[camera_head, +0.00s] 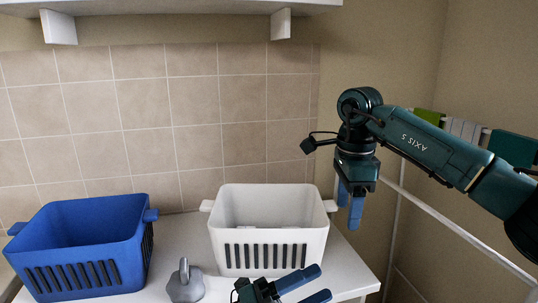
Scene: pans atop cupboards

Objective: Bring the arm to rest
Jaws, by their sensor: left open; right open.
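My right arm (435,147) reaches in from the right. Its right gripper (348,215) hangs with blue fingers pointing down, open and empty, beside the right end of the white basket. My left gripper (324,281) is low in the head view, in front of the white basket. Its two blue fingers are spread apart and point right, with nothing between them. The rest of the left arm is cut off by the bottom edge.
A white basket (265,237) and a blue basket (85,250) stand on a white worktop (184,228). A grey weight with a handle (186,287) sits between them at the front. A rack (455,233) with cloths (463,128) stands at right. A shelf (170,7) hangs above.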

